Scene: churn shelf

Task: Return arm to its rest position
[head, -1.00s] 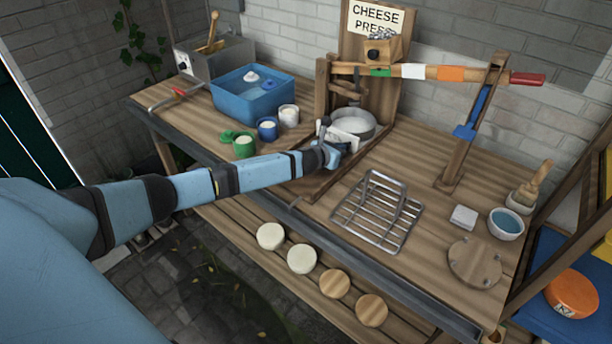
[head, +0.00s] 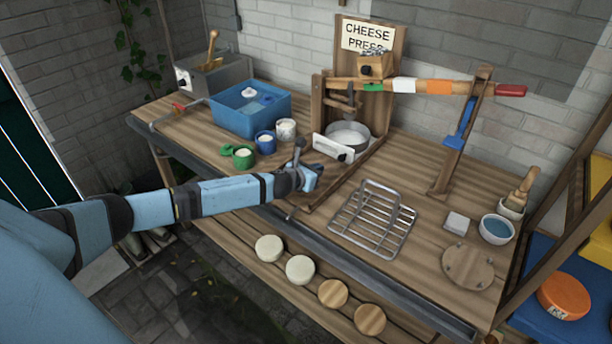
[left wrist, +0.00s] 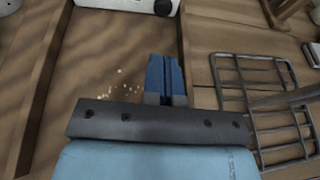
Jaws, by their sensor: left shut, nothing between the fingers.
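My left arm (head: 225,194) reaches in from the left over the front edge of the workbench (head: 185,130). My left gripper (head: 312,178) is shut and empty, above the wooden tray in front of the cheese press (head: 368,80). In the left wrist view its blue fingers (left wrist: 165,75) are together with nothing between them. A metal mould (head: 349,137) stands under the press, with a white block with a dark knob (head: 333,148) in front of it, apart from the gripper. The block also shows at the top of the left wrist view (left wrist: 130,5). My right gripper is not in view.
A wire rack (head: 372,220) lies right of the gripper. A blue basin (head: 250,112) and green, blue and white cups (head: 243,156) stand at the left. The press lever (head: 435,87) spans above the bench. Several round pieces (head: 300,269) lie on the lower shelf.

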